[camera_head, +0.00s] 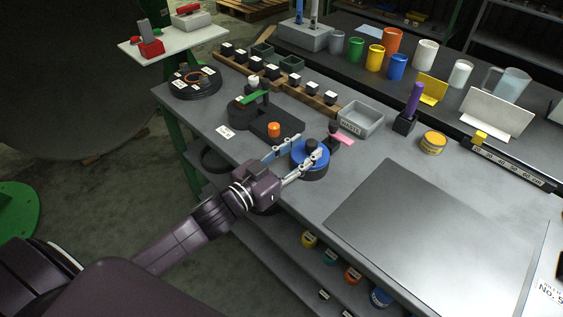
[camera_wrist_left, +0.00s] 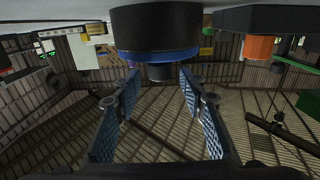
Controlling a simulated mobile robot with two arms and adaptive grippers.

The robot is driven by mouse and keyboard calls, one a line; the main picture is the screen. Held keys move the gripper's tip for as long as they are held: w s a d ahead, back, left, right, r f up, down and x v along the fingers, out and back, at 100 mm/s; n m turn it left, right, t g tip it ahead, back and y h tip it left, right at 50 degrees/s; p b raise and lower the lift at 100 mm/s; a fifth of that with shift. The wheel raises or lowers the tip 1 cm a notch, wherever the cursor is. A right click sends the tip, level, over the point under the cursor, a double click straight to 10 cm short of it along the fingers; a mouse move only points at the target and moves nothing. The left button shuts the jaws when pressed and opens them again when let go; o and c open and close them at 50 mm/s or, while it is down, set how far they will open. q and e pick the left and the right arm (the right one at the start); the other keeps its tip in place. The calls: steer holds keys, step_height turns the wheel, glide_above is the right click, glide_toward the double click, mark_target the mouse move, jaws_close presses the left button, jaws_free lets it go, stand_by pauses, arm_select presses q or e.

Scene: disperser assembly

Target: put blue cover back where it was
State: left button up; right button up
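The blue cover (camera_head: 306,153) is a blue disc with a dark knob (camera_head: 311,145) on top. It sits on a thick black round base (camera_head: 314,175) near the front edge of the bench. My left gripper (camera_head: 296,154) is open at the cover's near side, with its fingers spread around the knob's direction. In the left wrist view, which looks inverted, the cover's blue rim (camera_wrist_left: 155,55) and its knob (camera_wrist_left: 160,72) show beyond the two spread fingertips (camera_wrist_left: 159,80). Nothing is held between the fingers, and I cannot tell whether they touch the cover. My right gripper is not in view.
A black fixture with an orange cap (camera_head: 274,130) stands left of the cover. A pink-handled tool (camera_head: 342,139) and a grey waste bin (camera_head: 361,118) stand close behind. A flat grey plate (camera_head: 440,235) lies to the right, with bare bench between.

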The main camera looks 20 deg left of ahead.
arm_select(q)
steer(key=p+v, duration=0.1)
steer(key=v, duration=0.7)
steer(key=shift+s+a+r, duration=0.1)
steer(key=shift+s, duration=0.2)
steer(key=shift+s, duration=0.15)
